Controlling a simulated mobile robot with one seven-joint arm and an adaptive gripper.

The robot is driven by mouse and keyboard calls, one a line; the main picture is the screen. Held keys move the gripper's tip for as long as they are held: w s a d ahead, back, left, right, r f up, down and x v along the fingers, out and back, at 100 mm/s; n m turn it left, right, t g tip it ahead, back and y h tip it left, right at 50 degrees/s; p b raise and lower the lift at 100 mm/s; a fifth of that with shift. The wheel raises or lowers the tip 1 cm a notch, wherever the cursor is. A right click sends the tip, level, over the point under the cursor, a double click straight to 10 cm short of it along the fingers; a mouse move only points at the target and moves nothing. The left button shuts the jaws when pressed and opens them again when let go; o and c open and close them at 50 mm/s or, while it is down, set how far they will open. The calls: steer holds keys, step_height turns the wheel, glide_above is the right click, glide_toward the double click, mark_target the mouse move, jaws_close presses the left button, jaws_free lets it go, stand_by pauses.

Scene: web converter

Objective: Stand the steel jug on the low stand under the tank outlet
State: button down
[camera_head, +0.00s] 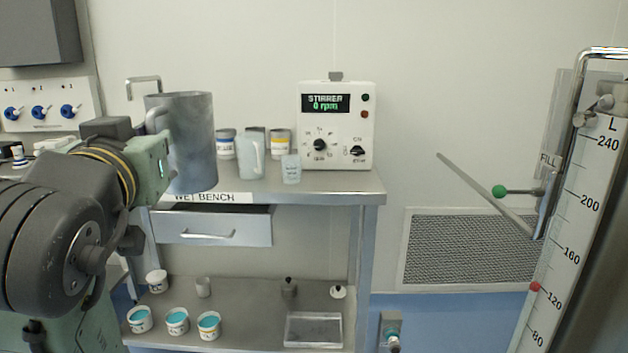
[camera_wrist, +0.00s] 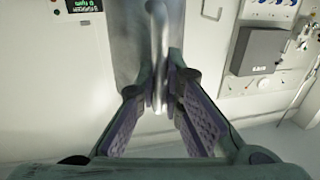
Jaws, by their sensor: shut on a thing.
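The steel jug (camera_head: 196,140) is a tall grey cylinder, upright, at the left in the head view. It stands out in front of the wet bench top; whether its base touches the bench is not clear. My gripper (camera_wrist: 160,92) is shut on the jug's handle (camera_wrist: 160,45), with one finger on each side in the wrist view. The jug body (camera_wrist: 130,45) shows behind the handle there. The tank (camera_head: 590,230) with a level scale and red marker is at the far right. A lever with a green ball (camera_head: 499,191) juts from beside it. I cannot see the low stand.
The wet bench (camera_head: 345,187) holds a stirrer unit (camera_head: 338,135), a pale jug (camera_head: 251,157), a small beaker (camera_head: 291,169) and tubs. Its lower shelf (camera_head: 250,310) carries several pots and a tray.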

mark_target(178, 156)
steer(key=shift+m+h, duration=0.5)
steer(key=shift+h, duration=0.3)
steer(key=w+f, duration=0.1)
steer(key=w, duration=0.2)
steer(key=w+f, duration=0.2)
steer(key=w, duration=0.1)
steer(key=w+a+f, duration=0.1)
steer(key=w, duration=0.1)
steer(key=shift+w+f, duration=0.15)
steer(key=shift+w, duration=0.25)
steer(key=w+f, duration=1.2)
steer(key=f, duration=0.1)
steer(key=w+d+f, duration=0.3)
steer(key=f, duration=0.6)
steer(key=w+d+f, duration=0.3)
steer(key=d+f, duration=0.1)
steer(key=f, duration=0.5)
steer(key=s+d+f, duration=0.2)
steer(key=d+f, duration=0.2)
steer(key=f, duration=0.5)
steer(key=s+d+f, duration=0.2)
steer(key=d+f, duration=0.3)
steer(key=f, duration=0.4)
steer(key=s+d+f+h, duration=0.1)
steer(key=s+d+f, duration=0.1)
steer(key=d+f, duration=0.3)
step_height(178, 156, down, 4)
steer(key=shift+s+f+m, duration=0.1)
steer(key=shift+s+m, duration=0.3)
